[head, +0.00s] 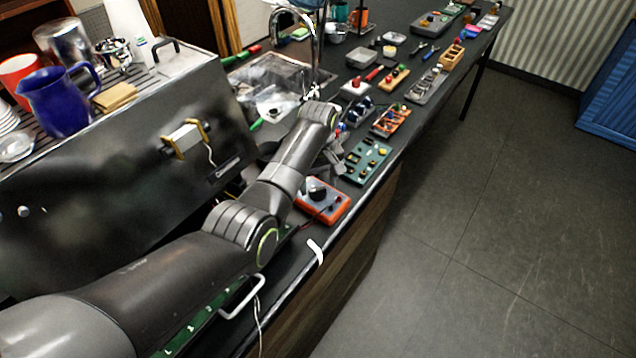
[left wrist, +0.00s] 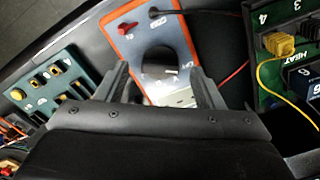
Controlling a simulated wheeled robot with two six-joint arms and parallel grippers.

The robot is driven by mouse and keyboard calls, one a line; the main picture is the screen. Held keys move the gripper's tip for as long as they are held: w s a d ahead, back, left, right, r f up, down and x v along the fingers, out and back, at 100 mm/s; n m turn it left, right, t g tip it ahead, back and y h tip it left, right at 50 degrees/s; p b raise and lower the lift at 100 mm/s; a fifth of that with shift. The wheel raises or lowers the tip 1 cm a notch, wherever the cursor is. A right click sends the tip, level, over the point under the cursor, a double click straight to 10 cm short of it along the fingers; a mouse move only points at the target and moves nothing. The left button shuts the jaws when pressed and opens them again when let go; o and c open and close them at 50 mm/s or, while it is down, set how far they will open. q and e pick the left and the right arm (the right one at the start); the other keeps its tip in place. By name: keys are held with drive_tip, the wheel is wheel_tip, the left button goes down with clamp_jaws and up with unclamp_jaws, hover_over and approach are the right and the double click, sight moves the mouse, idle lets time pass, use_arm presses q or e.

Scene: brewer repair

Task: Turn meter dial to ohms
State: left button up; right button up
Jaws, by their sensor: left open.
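The meter (head: 337,208) is an orange-edged box with a grey face, lying on the dark counter in the head view. It also shows in the left wrist view (left wrist: 183,45). Its round black dial (head: 317,190) has a pale pointer mark, seen in the left wrist view (left wrist: 157,60). My left gripper (left wrist: 160,82) is open, with one finger on each side of the dial; whether they touch it I cannot tell. In the head view my left gripper (head: 335,160) is partly hidden by its wrist, above the counter near the meter. My right gripper is not in view.
A green board (head: 368,160) lies just beyond the meter. A green panel with a yellow connector (left wrist: 278,45) and yellow wire is on the meter's other side. A red lead (left wrist: 234,75) runs beside the meter. The large metal brewer (head: 100,160) stands at left.

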use_arm(q)
drive_tip(key=shift+f, duration=0.7)
drive_tip(key=shift+c, duration=0.4)
drive_tip(key=c, duration=0.9)
